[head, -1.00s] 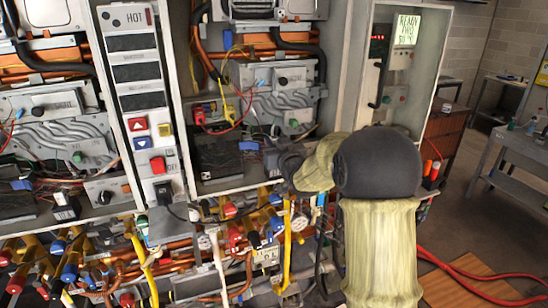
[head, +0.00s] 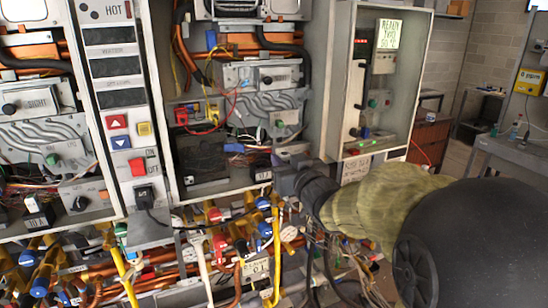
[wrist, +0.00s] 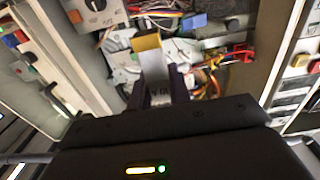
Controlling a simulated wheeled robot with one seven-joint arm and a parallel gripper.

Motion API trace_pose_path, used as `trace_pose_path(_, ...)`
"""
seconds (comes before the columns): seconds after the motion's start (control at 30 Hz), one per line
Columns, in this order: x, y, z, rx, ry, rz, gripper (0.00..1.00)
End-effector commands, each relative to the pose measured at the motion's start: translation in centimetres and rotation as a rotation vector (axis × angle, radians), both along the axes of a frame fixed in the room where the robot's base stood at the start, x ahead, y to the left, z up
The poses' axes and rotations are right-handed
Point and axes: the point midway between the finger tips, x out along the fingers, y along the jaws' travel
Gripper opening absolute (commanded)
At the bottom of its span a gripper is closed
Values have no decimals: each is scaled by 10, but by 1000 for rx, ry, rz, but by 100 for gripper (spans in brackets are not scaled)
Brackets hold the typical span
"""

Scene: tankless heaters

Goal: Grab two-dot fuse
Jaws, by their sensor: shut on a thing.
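My gripper (wrist: 155,90) shows in the wrist view with its two dark fingers shut on a grey, fuse-like piece (wrist: 153,62) with a yellow end. Small dark marks show near its base, but I cannot make out dots. In the head view my gripper (head: 282,178) is at the lower right edge of the open middle heater cabinet. A small black-and-white block (head: 262,175) shows at its tip; I cannot tell whether it is the held piece. The forearm hides what lies behind it.
A similar black-and-white block (head: 38,212) sits in the left heater. A control panel (head: 123,120) with coloured buttons stands between the heaters. Pipes and coloured valves (head: 215,245) crowd the space below. A cabinet with a lit sign (head: 389,33) stands right.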

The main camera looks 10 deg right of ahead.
Motion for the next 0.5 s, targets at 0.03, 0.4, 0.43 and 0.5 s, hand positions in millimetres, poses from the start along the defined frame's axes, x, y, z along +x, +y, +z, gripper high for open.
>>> trace_pose_path(0.03,-8,-2,0,0,-3,-2,0)
trace_pose_path(0.4,-22,-4,0,0,0,0,0)
trace_pose_path(0.43,-22,-4,0,0,-1,0,0)
trace_pose_path(0.5,-22,-4,0,1,-1,0,0)
